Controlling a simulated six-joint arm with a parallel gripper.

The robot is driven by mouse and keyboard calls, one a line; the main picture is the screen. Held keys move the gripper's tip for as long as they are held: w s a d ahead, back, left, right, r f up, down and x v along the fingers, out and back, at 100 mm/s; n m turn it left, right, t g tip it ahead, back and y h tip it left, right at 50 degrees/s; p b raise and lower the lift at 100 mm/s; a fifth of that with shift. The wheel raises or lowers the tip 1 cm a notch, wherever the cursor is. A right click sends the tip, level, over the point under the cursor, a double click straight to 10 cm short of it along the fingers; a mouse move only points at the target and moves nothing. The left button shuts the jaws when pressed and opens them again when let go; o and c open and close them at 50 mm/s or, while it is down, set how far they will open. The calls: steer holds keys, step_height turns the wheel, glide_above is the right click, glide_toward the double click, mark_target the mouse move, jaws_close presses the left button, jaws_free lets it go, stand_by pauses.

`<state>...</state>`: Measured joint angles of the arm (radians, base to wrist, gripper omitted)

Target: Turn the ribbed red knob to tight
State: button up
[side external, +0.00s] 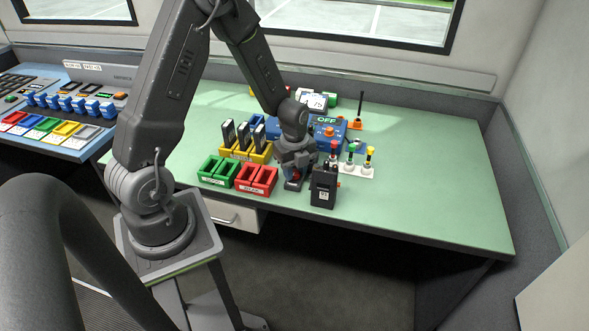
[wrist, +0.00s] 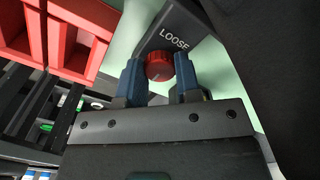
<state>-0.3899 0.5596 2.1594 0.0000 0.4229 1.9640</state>
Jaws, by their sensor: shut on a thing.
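The ribbed red knob (wrist: 159,66) sits on a dark block (wrist: 180,27) that has the white word LOOSE on it. My gripper (wrist: 159,75) has one blue-padded finger on each side of the knob and is shut on it. In the side external view my gripper (side external: 295,171) points down at the table's front edge, over the dark block (side external: 293,186). There the knob is mostly hidden by my gripper, with only a bit of red showing. The word TIGHT is not visible in either view.
A red bin (side external: 257,178) and a green bin (side external: 219,169) stand just left of the block. A black radio-like box (side external: 323,189) stands close on the right. Behind are a yellow rack (side external: 258,153) and a blue case marked OFF (side external: 326,132). The table's right side (side external: 440,180) is clear.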

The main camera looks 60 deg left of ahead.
mark_target(295, 172)
stand_by(0.4)
steer(key=o, duration=0.9)
steer(key=shift+r, duration=0.1)
step_height(295, 172, up, 14)
steer(key=shift+f, duration=0.15)
steer(key=s+d+r+n+t, duration=0.2)
steer(key=s+d+r+n, duration=0.2)
steer(key=n, duration=0.2)
steer(key=s+d+r+n+t, duration=0.1)
steer(key=s+d+r+n, duration=0.3)
steer(key=s+d+n, duration=0.1)
steer(key=s+d+r+n+t, duration=0.2)
steer(key=s+d+r+n, duration=0.2)
steer(key=n, duration=0.3)
steer(key=shift+s+d+r+t, duration=0.3)
steer(key=shift+s+d+r, duration=0.05)
steer(key=shift+s+r, duration=0.15)
